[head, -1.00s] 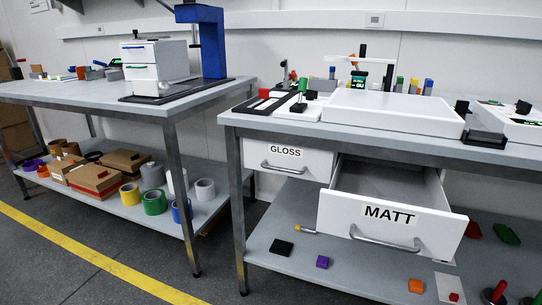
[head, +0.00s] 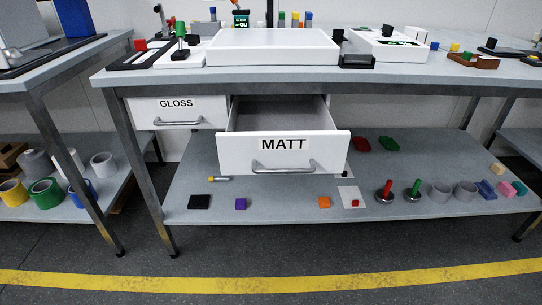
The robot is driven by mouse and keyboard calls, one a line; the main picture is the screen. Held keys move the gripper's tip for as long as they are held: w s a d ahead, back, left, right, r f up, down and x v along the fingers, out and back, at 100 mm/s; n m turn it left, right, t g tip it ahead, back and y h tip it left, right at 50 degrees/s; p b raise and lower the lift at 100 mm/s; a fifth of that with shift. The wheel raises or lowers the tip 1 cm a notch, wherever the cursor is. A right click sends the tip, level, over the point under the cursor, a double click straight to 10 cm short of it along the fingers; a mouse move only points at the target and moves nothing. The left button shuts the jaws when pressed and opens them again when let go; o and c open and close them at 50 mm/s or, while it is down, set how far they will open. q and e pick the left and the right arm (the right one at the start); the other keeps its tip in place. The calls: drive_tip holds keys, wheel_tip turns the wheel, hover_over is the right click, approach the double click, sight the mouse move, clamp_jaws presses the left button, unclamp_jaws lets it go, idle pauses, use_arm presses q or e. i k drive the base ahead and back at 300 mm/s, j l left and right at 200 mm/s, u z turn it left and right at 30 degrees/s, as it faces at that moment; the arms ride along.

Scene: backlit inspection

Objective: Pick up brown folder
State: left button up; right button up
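I see no brown folder that I can make out in the head view. Neither of my grippers is in view. The open drawer labelled MATT (head: 232,155) sticks out from under the middle workbench (head: 130,78), and the part of its inside that shows looks empty. The drawer labelled GLOSS (head: 145,104) beside it is shut.
The lower shelf (head: 290,205) holds small coloured blocks, red and green handled stamps and grey rings. A white panel (head: 270,45) and small items stand on the bench top. Tape rolls (head: 45,192) and brown boxes (head: 10,155) are at left. Floor in front is clear.

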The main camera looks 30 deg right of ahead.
sight(483, 62)
drive_tip(key=z, duration=2.2)
